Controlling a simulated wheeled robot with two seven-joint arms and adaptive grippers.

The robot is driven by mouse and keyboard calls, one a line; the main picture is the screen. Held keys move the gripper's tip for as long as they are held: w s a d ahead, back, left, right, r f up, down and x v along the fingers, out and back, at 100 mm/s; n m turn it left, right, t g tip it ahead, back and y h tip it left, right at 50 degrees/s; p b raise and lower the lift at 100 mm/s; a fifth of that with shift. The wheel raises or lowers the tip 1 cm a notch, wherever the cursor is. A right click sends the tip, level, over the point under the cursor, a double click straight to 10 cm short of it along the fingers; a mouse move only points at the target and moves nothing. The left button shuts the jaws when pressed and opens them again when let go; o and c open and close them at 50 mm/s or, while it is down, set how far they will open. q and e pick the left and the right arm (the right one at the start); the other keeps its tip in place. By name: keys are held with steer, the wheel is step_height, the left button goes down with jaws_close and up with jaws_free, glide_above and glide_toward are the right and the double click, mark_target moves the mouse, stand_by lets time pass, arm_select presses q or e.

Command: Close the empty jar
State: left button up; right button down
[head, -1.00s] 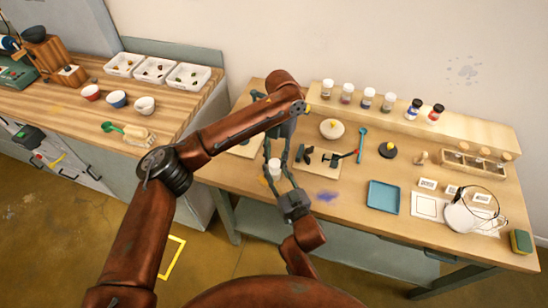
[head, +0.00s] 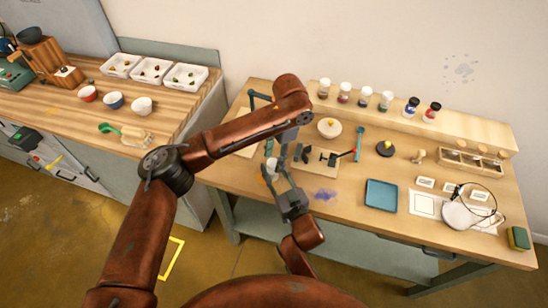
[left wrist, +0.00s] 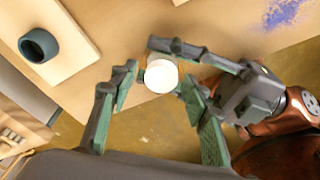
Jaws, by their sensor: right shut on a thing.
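A small jar with a white top (head: 272,165) is held above the table's front edge. In the left wrist view its round white lid (left wrist: 161,76) faces me and hides the jar body. My right gripper (head: 277,170) reaches up from below and is shut on the jar; its fingers also show in the left wrist view (left wrist: 168,63), coming from the right. My left gripper (left wrist: 157,78) is above, its fingers on both sides of the lid with small gaps, so it looks open. I cannot tell how firmly the lid sits.
Several capped jars (head: 364,97) stand on the back shelf. A blue tray (head: 381,196), a pale bowl (head: 329,128) and a dark weight-like thing (head: 385,149) are on the table. A dark ring-shaped thing (left wrist: 38,46) stands on a board. Purple powder (head: 326,195) lies right of the jar.

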arm_select(q)
steer(key=shift+r, duration=0.1)
steer(key=shift+r, duration=2.15)
steer(key=shift+c, duration=0.4)
